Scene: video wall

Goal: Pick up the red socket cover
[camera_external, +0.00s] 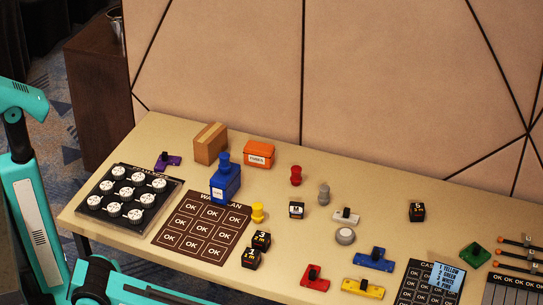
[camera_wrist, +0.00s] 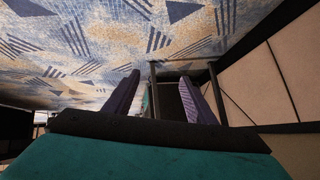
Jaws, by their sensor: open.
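The wrist view shows carpet, dark framing and wall panels, not the red cover. In the external view my teal arm is at the left and bottom edges, and my gripper's fingers are not visible there.
A yellow cover (camera_external: 362,288) and a blue cover (camera_external: 373,259) lie right of the red one. Black blocks (camera_external: 250,258) stand to its left. A white round knob (camera_external: 345,236) sits behind it. A red pawn-shaped piece (camera_external: 296,176) stands farther back. The tabletop around the red cover is mostly clear.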

